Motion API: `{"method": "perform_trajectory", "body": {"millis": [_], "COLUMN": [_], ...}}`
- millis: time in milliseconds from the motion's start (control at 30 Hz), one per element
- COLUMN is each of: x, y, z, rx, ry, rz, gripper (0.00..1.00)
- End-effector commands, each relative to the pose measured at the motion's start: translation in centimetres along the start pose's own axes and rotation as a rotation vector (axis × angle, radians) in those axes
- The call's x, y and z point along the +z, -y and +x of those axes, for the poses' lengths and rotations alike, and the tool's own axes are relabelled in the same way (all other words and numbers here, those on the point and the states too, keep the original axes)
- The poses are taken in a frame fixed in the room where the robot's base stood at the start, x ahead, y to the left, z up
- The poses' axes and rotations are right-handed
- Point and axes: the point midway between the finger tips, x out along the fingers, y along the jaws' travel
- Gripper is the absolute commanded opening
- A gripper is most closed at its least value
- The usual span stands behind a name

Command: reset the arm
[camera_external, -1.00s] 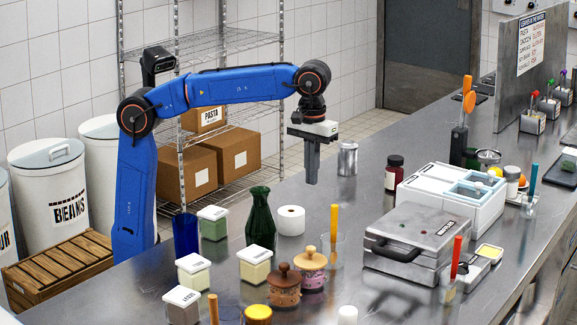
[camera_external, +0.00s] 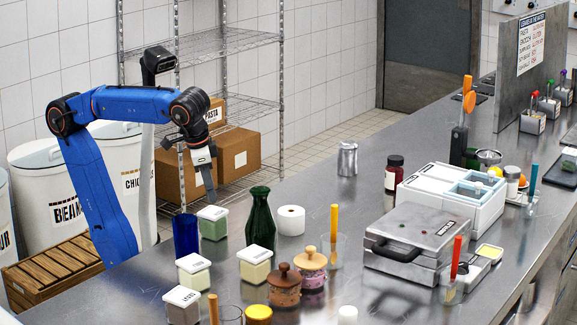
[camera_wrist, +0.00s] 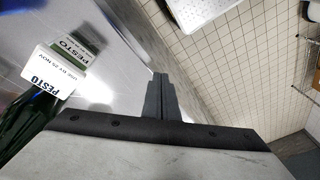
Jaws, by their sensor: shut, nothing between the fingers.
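My gripper (camera_external: 211,198) hangs at the left edge of the metal counter in the external view, just above and behind a green-sided tub with a white lid (camera_external: 213,222). Its fingers point down and slightly right. In the wrist view my gripper (camera_wrist: 159,80) has its fingers together with nothing between them. My blue arm is folded back to the left, with the elbow high over the counter's left end.
Close to the gripper stand a blue glass (camera_external: 186,234) and a green bottle (camera_external: 259,218). A wire shelf (camera_external: 240,100) stands behind.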

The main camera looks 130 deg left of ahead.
Motion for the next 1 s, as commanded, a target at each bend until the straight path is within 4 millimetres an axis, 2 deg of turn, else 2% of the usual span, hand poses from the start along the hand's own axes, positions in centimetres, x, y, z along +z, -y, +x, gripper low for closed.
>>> {"method": "perform_trajectory", "body": {"millis": [33,167,233,400,500,600,733,1000], "x": [1.5,4.5,6.1,10.0,11.8,13.0,13.7,13.7], "y": [0.5,1.2,0.9,-1.8,-3.5,-4.5,-5.2,-5.3], "z": [0.8,3.6,5.7,12.0,14.9,16.8,17.9,18.0], "rx": [0.005,0.028,0.058,0.197,0.272,0.324,0.354,0.358], "ry": [-0.014,-0.047,-0.068,-0.140,-0.187,-0.225,-0.252,-0.256], "rz": [0.047,0.187,0.278,0.537,0.648,0.719,0.761,0.767], "gripper": [0.00,0.00,0.00,0.00,0.00,0.00,0.00,0.00]}}
